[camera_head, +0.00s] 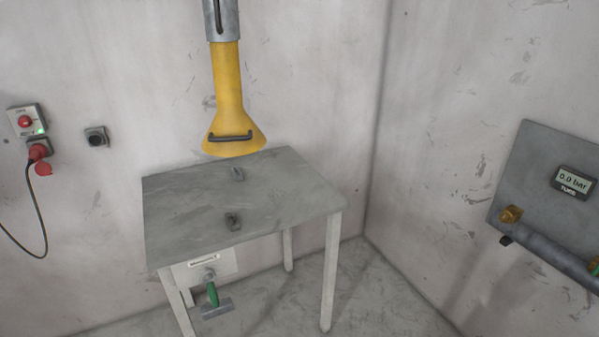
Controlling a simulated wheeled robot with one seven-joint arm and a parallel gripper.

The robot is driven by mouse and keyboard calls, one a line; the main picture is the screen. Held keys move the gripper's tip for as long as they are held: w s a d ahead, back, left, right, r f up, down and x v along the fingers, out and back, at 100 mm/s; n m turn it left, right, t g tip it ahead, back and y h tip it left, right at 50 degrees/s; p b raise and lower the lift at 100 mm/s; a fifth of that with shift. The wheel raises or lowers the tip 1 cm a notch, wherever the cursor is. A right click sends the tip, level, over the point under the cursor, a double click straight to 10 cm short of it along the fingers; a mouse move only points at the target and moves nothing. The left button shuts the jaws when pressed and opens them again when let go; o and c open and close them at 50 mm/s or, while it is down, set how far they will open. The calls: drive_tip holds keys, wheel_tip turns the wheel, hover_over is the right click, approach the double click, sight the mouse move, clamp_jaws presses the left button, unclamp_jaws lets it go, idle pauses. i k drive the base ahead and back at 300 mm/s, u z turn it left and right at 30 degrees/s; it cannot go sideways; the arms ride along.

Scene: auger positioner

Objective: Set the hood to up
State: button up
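The yellow hood (229,95) hangs from a grey metal tube (222,20) at the top of the view. Its flared lower end sits just above the back edge of the grey table (180,222), as seen in the picture. A dark handle (231,137) runs across the front of the flare. The upper end of the tube is cut off by the frame. My gripper is not in view.
A switch box (27,120) with a red plug (39,150) is left. A gauge panel (540,175) with a pipe is right.

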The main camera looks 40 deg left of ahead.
sight(231, 132)
drive_tip(key=u, duration=0.3)
drive_tip(key=i, duration=1.5)
drive_tip(key=u, duration=1.35)
drive_tip(key=i, duration=0.75)
drive_tip(key=u, duration=1.3)
drive_tip(key=i, duration=0.5)
drive_tip(key=u, duration=0.35)
